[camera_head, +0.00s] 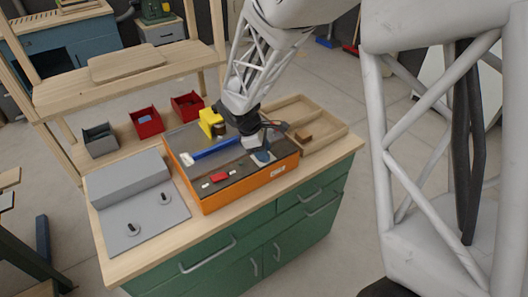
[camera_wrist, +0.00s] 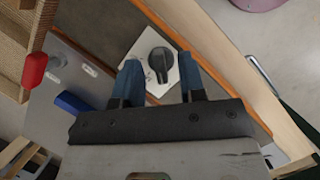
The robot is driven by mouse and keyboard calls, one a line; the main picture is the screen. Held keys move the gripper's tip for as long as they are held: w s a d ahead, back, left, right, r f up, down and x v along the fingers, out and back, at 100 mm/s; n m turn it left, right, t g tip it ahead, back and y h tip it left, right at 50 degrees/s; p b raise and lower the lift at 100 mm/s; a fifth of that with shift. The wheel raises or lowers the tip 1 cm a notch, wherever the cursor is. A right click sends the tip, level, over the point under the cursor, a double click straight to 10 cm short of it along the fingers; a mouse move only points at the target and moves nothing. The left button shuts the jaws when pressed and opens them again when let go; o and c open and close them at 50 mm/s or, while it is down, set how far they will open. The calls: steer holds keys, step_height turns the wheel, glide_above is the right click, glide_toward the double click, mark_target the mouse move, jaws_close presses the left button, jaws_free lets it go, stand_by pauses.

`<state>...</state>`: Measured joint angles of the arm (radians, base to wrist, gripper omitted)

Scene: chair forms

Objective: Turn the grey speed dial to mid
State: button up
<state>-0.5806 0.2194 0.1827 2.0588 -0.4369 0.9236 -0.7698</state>
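The speed dial (camera_wrist: 163,62) is a dark grey knob with a raised grip bar, on a white plate (camera_wrist: 143,47) with small marks, in the wrist view. In the head view my gripper hides it. My gripper (camera_wrist: 160,75) is open, with one blue finger on each side of the dial's near side. I cannot tell whether the fingers touch the knob. In the head view my gripper (camera_head: 262,152) points down at the right front of the orange box's (camera_head: 250,184) dark top. The knob's exact setting is not readable.
On the box top are a blue bar (camera_head: 215,149), a yellow block (camera_head: 210,121) and a red switch (camera_head: 219,177). A grey panel (camera_head: 150,220) with two small knobs is at left. Red bins (camera_head: 147,121) stand behind; a wooden tray (camera_head: 318,122) lies to the right.

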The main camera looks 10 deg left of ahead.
steer(key=shift+d+f, duration=0.1)
steer(key=shift+f, duration=0.2)
jaws_close()
steer(key=shift+m, duration=0.3)
steer(key=m+g, duration=0.2)
steer(key=m, duration=0.2)
steer(key=shift+w+d+m, duration=0.1)
steer(key=shift+m, duration=0.3)
steer(key=shift+f+m+g+y, duration=0.1)
steer(key=shift+m+g+y, duration=0.25)
steer(key=shift+m, duration=0.75)
steer(key=shift+m+g+y, duration=0.25)
steer(key=shift+m+g, duration=0.2)
steer(key=shift+m, duration=0.65)
jaws_free()
